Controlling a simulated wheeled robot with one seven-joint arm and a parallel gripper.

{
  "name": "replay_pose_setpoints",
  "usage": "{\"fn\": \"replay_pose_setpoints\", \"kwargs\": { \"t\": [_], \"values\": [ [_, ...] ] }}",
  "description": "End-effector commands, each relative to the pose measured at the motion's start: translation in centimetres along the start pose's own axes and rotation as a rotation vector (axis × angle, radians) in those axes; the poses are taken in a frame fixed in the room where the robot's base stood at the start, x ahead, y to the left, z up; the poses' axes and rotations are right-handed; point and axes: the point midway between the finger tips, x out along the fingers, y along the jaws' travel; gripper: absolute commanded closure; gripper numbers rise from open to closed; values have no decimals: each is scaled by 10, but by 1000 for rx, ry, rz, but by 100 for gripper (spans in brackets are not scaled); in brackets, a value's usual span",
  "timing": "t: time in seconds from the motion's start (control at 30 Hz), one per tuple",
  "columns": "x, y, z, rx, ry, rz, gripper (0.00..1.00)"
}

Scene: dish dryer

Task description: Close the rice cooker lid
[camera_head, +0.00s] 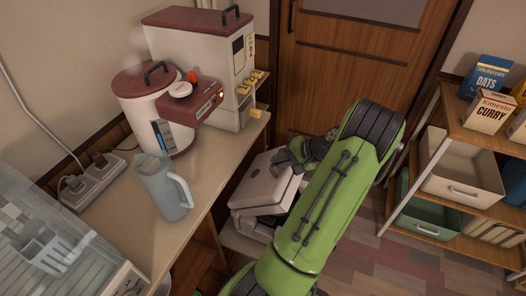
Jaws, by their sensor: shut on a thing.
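The rice cooker (240,224) is a pale grey-white box low beside the counter, partly hidden by my green arm. Its lid (262,182) appears tilted, with a dark gap showing between it and the body near the front. My gripper (285,164) is dark and small in view, at the upper right of the lid. It is shut on the lid, though the exact contact is hard to make out. My arm hides the cooker's right side.
The counter (130,212) holds a blue-grey pitcher (164,187), a white and dark-red pot-shaped appliance (150,105) and a larger boxy machine (205,62). A wooden door (345,70) stands behind. A shelf (482,202) with bins is at right.

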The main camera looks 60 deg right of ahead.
Motion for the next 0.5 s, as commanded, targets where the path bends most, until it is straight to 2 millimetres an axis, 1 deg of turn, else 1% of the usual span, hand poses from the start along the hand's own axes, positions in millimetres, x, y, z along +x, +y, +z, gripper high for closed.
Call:
{"fn": "replay_pose_setpoints", "kwargs": {
  "t": [0.03,0.23,0.5],
  "values": [
    [-2,17,-1,11,4,-45,100],
    [-7,63,-1,8,5,-238,100],
    [-1,119,-1,2,2,-233,100]
  ]
}}
